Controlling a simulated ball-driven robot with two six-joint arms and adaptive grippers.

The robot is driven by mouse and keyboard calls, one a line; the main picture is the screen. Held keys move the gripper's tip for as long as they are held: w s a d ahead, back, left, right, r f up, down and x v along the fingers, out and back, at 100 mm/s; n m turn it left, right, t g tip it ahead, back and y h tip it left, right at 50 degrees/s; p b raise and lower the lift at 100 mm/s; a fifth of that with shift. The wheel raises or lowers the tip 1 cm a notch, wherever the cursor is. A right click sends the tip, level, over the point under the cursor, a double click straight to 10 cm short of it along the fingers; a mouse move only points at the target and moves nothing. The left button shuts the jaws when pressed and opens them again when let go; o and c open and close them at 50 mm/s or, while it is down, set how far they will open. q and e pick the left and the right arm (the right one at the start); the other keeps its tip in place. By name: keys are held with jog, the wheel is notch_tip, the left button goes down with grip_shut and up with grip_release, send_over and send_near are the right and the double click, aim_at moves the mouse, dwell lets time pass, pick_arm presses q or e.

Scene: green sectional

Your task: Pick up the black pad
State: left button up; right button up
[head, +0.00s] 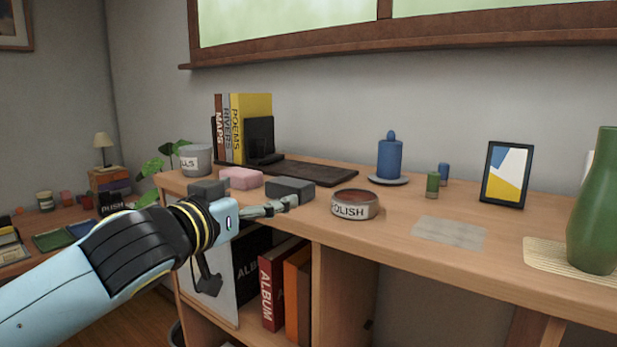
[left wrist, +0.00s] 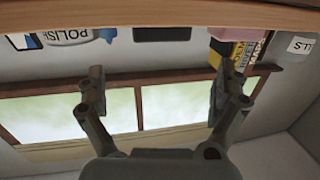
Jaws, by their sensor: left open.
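A dark grey-black pad (head: 290,188), a thick block, lies on the wooden desk top just left of the polish tin. A similar dark block (head: 207,188) lies further left, partly behind my arm; I cannot tell for sure which of the two is the black pad. A dark block also shows in the left wrist view (left wrist: 162,34), past the desk edge and between the fingers. My left gripper (head: 270,207) is near the front edge of the desk, just in front of the nearer block. In the left wrist view its fingers (left wrist: 155,88) are spread and empty.
The round polish tin (head: 355,205) stands close right of the nearer block. A pink block (head: 241,178) lies behind left. A black tray (head: 315,172), books (head: 243,128) and a plant pot (head: 195,160) are behind. A grey sheet (head: 449,232) lies right.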

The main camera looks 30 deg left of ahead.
aim_at(282, 186)
pick_arm(q)
jog(key=w, duration=0.5)
jog(key=shift+a+f+p, duration=0.2)
jog(key=shift+a+p, duration=0.05)
jog(key=shift+p, duration=0.15)
jog(key=w, duration=0.1)
jog(key=w+p, duration=0.1)
jog(key=w, duration=0.1)
jog(key=w+p, duration=0.1)
jog(key=w, duration=0.1)
jog(key=shift+w+a+f, duration=0.1)
jog(key=shift+a+f, duration=0.25)
jog(key=c, duration=0.8)
jog(key=shift+r, duration=0.1)
